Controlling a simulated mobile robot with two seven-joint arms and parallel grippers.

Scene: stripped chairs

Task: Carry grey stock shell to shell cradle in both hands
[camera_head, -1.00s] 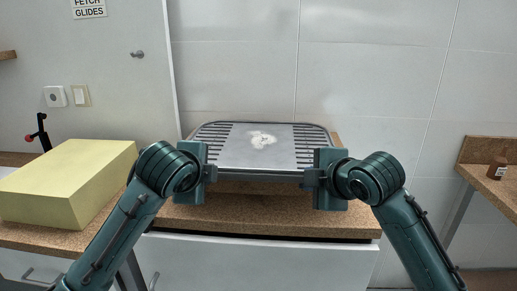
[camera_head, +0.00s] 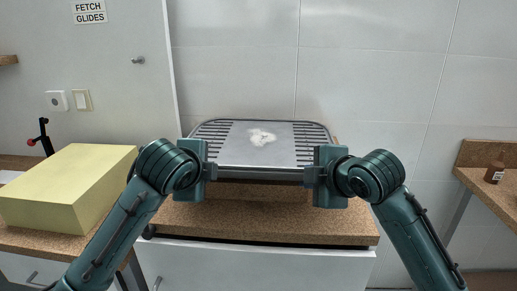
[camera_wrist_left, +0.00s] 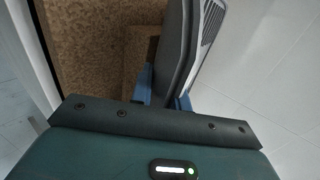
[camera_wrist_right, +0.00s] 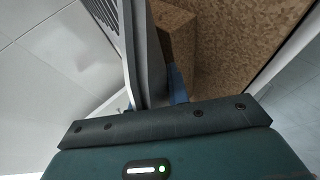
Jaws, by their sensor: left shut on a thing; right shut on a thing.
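The grey stock shell (camera_head: 235,155) is a shallow grey piece with dark slots at both sides and a pale worn patch in its middle. It is held between my two grippers above the cork-topped counter. My left gripper (camera_head: 209,172) is shut on its left edge, and my right gripper (camera_head: 311,175) is shut on its right edge. The left wrist view shows the shell's edge (camera_wrist_left: 178,45) between blue fingertips. The right wrist view shows the other edge (camera_wrist_right: 145,50) gripped likewise. A cork-coloured block (camera_head: 250,193) lies under the shell; I cannot tell if it is the cradle.
The cork counter (camera_head: 270,225) has free room in front of the shell. A yellow block (camera_head: 65,185) stands at the left. A wall is close behind.

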